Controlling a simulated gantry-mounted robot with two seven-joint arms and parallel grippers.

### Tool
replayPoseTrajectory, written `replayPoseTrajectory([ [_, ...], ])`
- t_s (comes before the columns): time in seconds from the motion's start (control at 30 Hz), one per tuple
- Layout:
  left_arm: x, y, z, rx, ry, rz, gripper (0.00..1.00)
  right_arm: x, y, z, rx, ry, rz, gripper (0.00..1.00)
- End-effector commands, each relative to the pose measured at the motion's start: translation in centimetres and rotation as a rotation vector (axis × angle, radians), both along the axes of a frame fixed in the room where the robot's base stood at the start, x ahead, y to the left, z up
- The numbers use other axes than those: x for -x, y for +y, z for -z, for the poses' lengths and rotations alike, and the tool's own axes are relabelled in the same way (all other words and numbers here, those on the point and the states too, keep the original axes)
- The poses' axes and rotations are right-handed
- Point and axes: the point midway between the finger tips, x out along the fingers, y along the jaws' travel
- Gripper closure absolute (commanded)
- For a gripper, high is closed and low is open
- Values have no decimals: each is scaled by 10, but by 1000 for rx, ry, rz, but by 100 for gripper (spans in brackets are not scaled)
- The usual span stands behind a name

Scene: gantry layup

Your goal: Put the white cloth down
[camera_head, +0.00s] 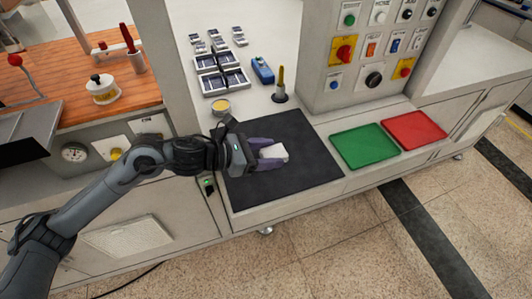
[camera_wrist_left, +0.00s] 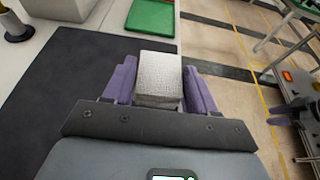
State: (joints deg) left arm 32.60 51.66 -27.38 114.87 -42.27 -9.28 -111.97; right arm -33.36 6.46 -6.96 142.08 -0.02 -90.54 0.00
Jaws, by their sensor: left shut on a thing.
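The white cloth (camera_head: 273,152) is a small folded block with a woven texture. My left gripper (camera_head: 270,155) is shut on it, one purple finger on each side. In the left wrist view the cloth (camera_wrist_left: 158,80) sits between the purple fingers of the gripper (camera_wrist_left: 160,88). The gripper and cloth are over the black mat (camera_head: 305,180), near its middle. I cannot tell whether the cloth touches the mat. My right gripper does not show in the head view; a purple-fingered gripper part (camera_wrist_left: 290,118) shows at the right edge of the left wrist view, its jaws unclear.
A green tray (camera_head: 364,147) and a red tray (camera_head: 414,130) lie right of the mat. Behind the mat stand a yellow-topped tin (camera_head: 221,107), a brush (camera_head: 280,88), a blue object (camera_head: 262,70) and several grey bins (camera_head: 222,78). A control panel (camera_head: 365,50) rises at the back. The mat's right part is clear.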

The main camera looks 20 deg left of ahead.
Motion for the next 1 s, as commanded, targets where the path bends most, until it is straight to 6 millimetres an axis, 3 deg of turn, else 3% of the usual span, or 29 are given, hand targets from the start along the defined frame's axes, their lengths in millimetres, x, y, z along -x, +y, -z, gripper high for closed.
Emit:
replayPoseTrajectory([
  [0.5,-74,56,56,3,1,-1,72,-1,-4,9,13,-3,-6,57],
  [0.83,-84,63,69,1,1,2,72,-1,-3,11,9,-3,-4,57],
  [1.0,-84,63,90,3,5,0,72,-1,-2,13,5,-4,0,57],
])
